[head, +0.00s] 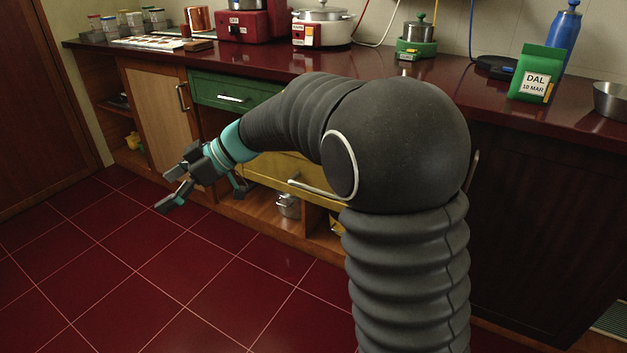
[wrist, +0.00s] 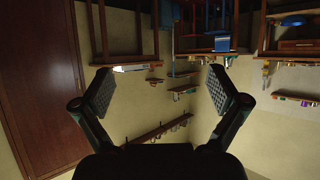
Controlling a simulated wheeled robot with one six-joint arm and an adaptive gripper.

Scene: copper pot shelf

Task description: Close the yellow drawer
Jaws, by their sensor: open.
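The yellow drawer (head: 285,166) shows in the head view in the lower cabinet, partly hidden behind my arm. Its front seems to stand out from the cabinet, but how far I cannot tell. Its pale bar handle (head: 318,190) shows just left of my arm's dark joint. My gripper (head: 168,189) is left of the drawer, over the red floor, pointing away to the left. In the wrist view, my gripper (wrist: 164,92) has its two fingers wide apart with nothing between them. The yellow drawer cannot be made out in that view.
A green drawer (head: 232,92) sits under the dark red counter (head: 270,65). A wooden cabinet door (head: 158,105) is left of it. A metal pot (head: 287,205) stands in the open shelf below. The tiled floor (head: 190,280) is clear. The wrist view shows a brown door (wrist: 40,80).

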